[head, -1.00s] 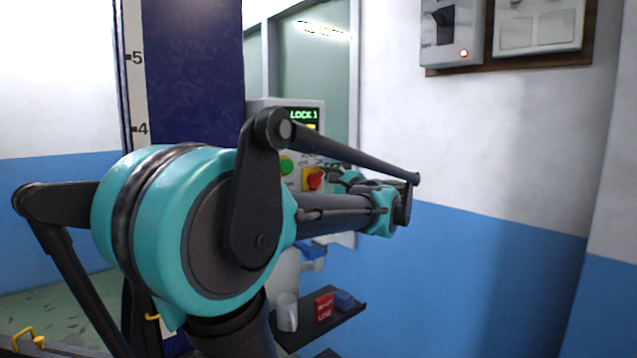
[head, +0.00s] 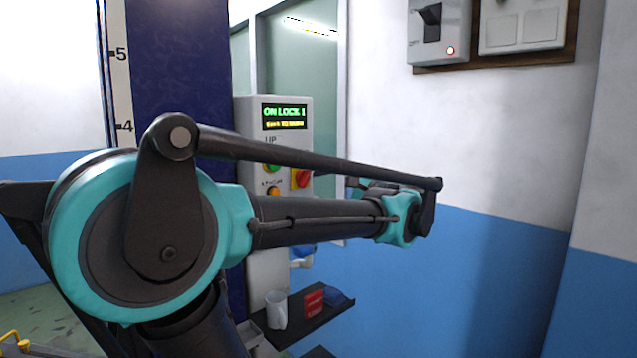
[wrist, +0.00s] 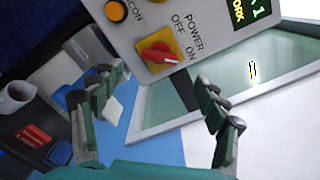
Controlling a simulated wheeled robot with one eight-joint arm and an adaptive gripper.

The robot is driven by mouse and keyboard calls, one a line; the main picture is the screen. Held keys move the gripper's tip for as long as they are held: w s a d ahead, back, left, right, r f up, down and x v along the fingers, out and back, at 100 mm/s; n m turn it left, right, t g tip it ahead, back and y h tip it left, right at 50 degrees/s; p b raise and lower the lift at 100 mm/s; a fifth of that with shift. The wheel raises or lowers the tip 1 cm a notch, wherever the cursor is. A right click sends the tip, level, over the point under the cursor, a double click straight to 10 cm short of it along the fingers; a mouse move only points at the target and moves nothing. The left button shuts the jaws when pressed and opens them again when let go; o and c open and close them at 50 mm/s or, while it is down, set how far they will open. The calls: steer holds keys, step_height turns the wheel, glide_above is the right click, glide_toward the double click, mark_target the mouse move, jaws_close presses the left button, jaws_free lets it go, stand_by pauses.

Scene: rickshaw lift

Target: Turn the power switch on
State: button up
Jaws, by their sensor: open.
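The power switch (wrist: 158,53) is a red rotary knob on a yellow plate, beside the printed words POWER, OFF and ON, on a grey control panel (wrist: 200,22). In the head view the switch (head: 301,178) shows just above my forearm. My gripper (wrist: 157,96) is open and empty, its two fingers apart. In the wrist view the knob lies beyond the fingertips, between them and higher in the picture, with no contact visible. In the head view my gripper is mostly hidden behind my arm. The panel's display (head: 285,117) reads "ON LOCK 1".
An orange button (wrist: 115,11) sits beside the switch, and a green button (head: 271,168) is partly covered by my arm. Below is a dark shelf (head: 318,322) with a white mug (head: 276,310) and a red box (head: 314,302). A wall switch box (head: 438,32) hangs upper right.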

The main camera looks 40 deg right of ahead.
steer(key=shift+s+d, duration=0.15)
steer(key=shift+s, duration=1.2)
steer(key=w+a+f+n+g+y, duration=0.2)
steer(key=w+a+f+n+g, duration=0.25)
steer(key=a+f, duration=0.65)
steer(key=w+a+f+n+g+y, duration=0.2)
steer(key=w+a+f+n+g, duration=0.25)
steer(key=a+f, duration=0.7)
steer(key=s+a+f+n+g+h, duration=0.1)
steer(key=s+a+f+n+h, duration=0.1)
steer(key=f, duration=0.5)
steer(key=s+a+f+n+g+h, duration=0.1)
steer(key=s+a+f+n+g, duration=0.1)
steer(key=a+f+n, duration=0.3)
steer(key=s+a+f+n+g+h, duration=0.1)
steer(key=s+a+f+n, duration=0.3)
steer(key=f+n, duration=0.5)
steer(key=shift+s+a+f+g+h, duration=0.35)
steer(key=shift+f+h, duration=0.25)
steer(key=shift+h, duration=0.2)
